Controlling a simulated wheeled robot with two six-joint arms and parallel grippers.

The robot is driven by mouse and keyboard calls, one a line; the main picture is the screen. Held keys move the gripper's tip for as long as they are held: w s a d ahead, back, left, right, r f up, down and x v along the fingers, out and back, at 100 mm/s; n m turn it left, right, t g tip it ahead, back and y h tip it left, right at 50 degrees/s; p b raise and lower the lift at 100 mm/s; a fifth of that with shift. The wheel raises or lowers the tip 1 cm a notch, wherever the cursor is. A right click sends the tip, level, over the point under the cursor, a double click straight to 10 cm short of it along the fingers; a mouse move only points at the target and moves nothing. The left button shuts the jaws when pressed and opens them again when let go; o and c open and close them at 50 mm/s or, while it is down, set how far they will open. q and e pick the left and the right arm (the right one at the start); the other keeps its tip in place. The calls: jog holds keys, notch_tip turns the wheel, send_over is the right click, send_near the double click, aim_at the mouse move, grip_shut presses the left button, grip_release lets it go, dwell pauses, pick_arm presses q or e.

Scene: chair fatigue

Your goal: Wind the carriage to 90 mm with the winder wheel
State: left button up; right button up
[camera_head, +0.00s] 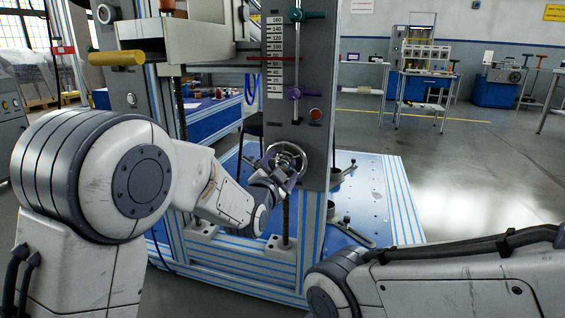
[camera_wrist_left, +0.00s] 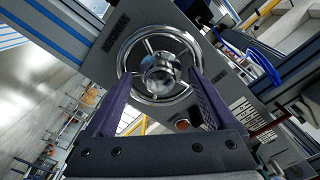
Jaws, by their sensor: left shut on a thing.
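The winder wheel (camera_head: 287,157) is a chrome ring with spokes, low on the grey upright panel. It also shows in the left wrist view (camera_wrist_left: 127,48), with a round hub at its centre. My left gripper (camera_head: 277,168) is at the wheel. In the left wrist view its two purple fingers (camera_wrist_left: 160,76) sit either side of the hub, shut on the wheel; the exact contact is hard to see. Above is a white scale (camera_head: 274,75) marked up to 160. A red pointer (camera_head: 275,58) crosses it near mid-height; the exact reading is too small to tell. My right gripper is out of view.
A purple knob (camera_head: 294,93) and an orange-red button (camera_head: 315,115) are on the panel above the wheel. A green handle (camera_head: 306,15) is at its top. A beige box (camera_head: 195,42) juts out left. Clear floor (camera_head: 455,190) lies to the right.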

pick_arm(q)
jog(key=shift+w+d+r, duration=0.15)
jog(key=shift+w, duration=0.5)
jog(key=m, duration=0.6)
jog(key=o, duration=0.9)
jog(key=shift+s+a+f+b, duration=0.2)
jog(key=shift+s+b, duration=0.1)
jog(key=shift+s, duration=0.2)
jog(key=shift+s+a+f+b, duration=0.1)
jog(key=shift+s+f+b, duration=0.15)
jog(key=shift+s, duration=0.2)
jog(key=v, duration=0.3)
jog(key=shift+r, duration=0.25)
jog(key=shift+d, duration=0.1)
